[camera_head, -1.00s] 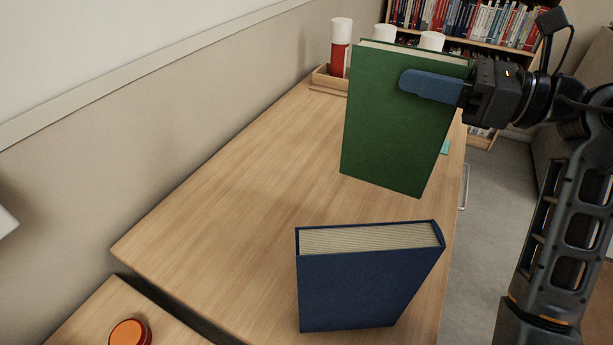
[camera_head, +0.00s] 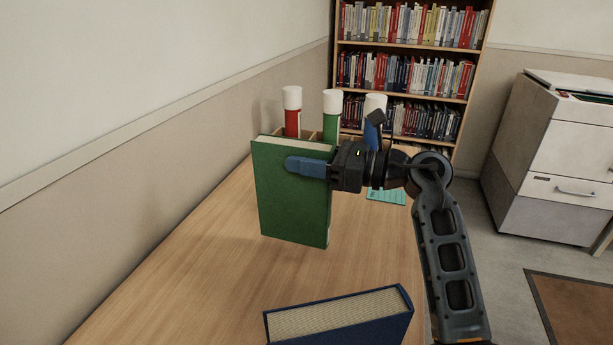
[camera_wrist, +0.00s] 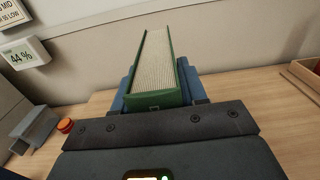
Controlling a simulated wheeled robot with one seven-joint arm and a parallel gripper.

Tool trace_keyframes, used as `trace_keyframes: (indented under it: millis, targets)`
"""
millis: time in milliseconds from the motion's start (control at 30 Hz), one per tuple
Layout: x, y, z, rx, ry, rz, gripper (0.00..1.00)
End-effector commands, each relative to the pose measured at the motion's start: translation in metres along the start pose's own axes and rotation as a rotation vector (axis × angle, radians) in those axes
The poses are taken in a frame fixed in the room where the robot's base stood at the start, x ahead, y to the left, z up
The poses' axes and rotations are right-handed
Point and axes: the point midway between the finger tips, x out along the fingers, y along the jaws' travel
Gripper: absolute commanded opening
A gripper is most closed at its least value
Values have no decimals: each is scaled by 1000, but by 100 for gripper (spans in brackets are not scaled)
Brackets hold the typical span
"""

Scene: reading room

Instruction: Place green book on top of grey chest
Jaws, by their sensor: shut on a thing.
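The green book (camera_head: 291,197) is upright in my gripper (camera_head: 310,167), which is shut on it near its top edge. The book is over the wooden table; I cannot tell how far above the top it is. In the wrist view the green book (camera_wrist: 156,62) shows its pale page edge between the blue finger pads. The grey chest (camera_head: 562,150) stands on the floor at the right in the head view, apart from the table. Its top has a raised edge and some items in it at the right.
A blue book (camera_head: 340,318) stands on the wooden table (camera_head: 190,270) in front. Red, green and blue tubes with white caps (camera_head: 332,105) stand behind the green book. A bookcase (camera_head: 408,50) is at the back. Grey floor (camera_head: 490,260) lies between table and chest.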

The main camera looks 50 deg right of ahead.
Motion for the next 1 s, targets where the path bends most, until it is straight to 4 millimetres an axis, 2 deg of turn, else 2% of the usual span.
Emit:
trace_keyframes:
  millis: [333, 800, 833, 1000]
  targets:
    - [0, 0, -36, 0, -2, 0, 0]
    - [0, 0, -43, -2, -3, 0, 0]
    - [0, 0, -44, 0, 0, 0, 43]
    - [0, 0, -43, 0, 0, 0, 59]
